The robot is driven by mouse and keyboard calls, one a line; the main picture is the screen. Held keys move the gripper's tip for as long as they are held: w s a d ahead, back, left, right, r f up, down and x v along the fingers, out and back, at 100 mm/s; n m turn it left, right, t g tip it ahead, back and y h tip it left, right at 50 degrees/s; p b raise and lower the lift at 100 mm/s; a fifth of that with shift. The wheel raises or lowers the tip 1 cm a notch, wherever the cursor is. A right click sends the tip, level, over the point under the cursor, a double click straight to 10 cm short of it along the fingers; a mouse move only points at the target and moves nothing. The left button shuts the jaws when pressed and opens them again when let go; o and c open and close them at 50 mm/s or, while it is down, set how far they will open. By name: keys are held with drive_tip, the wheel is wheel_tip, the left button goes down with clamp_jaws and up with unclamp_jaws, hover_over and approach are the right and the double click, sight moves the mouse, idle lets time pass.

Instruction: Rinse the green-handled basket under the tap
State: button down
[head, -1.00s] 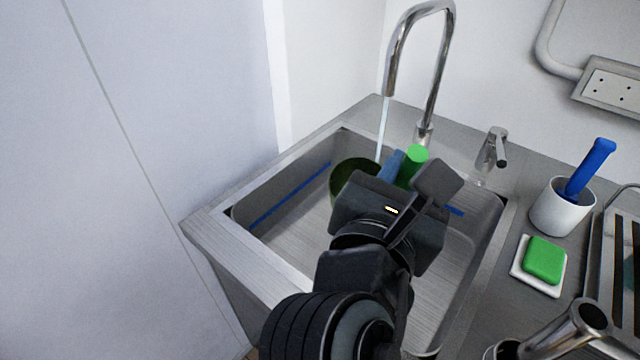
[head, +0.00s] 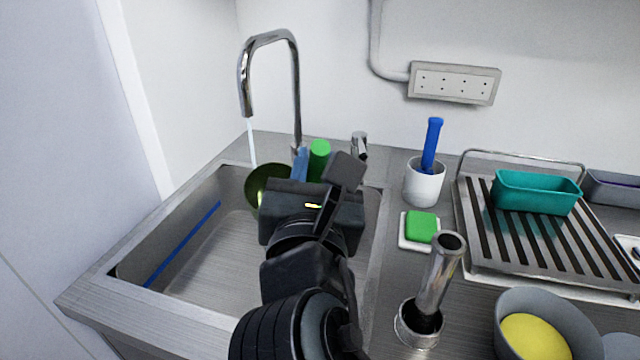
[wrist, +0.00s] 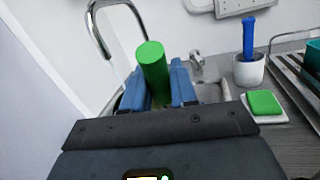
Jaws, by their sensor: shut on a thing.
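The green-handled basket shows in the head view as a dark green round bowl shape (head: 262,185) over the sink, partly hidden by my arm. Its bright green handle (wrist: 152,68) stands between the blue fingers of my gripper (wrist: 156,88) in the wrist view. My gripper is shut on this handle. The chrome tap (head: 270,40) arches over the sink's back left, and a thin stream of water (head: 251,142) falls from it to the basket. The steel sink (head: 150,240) lies below, its right part hidden by my arm.
Right of the sink stand a white cup (head: 424,182) with a blue-handled tool, a green sponge (head: 421,226) on a white dish, and a steel pipe (head: 440,285). A drying rack (head: 520,250) holds a teal container (head: 536,192). A grey bowl (head: 520,310) holds something yellow.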

drive_tip(key=w+a+f+b, duration=0.1)
drive_tip(key=w+b, duration=0.1)
drive_tip(key=w, duration=0.7)
drive_tip(key=shift+w+a+f, duration=0.15)
drive_tip(key=shift+a+f, duration=0.05)
drive_tip(key=shift+f, duration=0.2)
drive_tip(key=shift+w+d+r+p, duration=0.1)
drive_tip(key=shift+d+p, duration=0.35)
drive_tip(key=shift+p, duration=0.2)
drive_tip(key=shift+d, duration=0.15)
idle(0.4)
drive_tip(key=shift+a+p, duration=0.35)
drive_tip(key=shift+a, duration=0.25)
